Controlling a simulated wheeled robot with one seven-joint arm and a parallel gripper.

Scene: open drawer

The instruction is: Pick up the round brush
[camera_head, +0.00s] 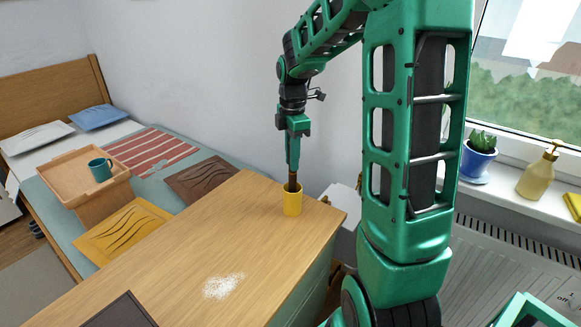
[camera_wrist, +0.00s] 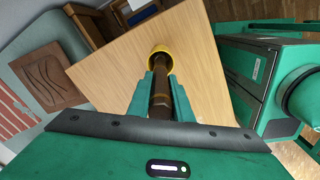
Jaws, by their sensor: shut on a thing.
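The round brush (camera_head: 292,184) has a dark brown handle.
The wooden top (camera_head: 190,240) is mostly bare, with white powder (camera_head: 222,286) and a dark flat item (camera_head: 120,312) in front. A bed with a tray (camera_head: 75,190) and teal mug (camera_head: 100,170) stands left. A windowsill with a plant pot (camera_head: 476,163) is at right.

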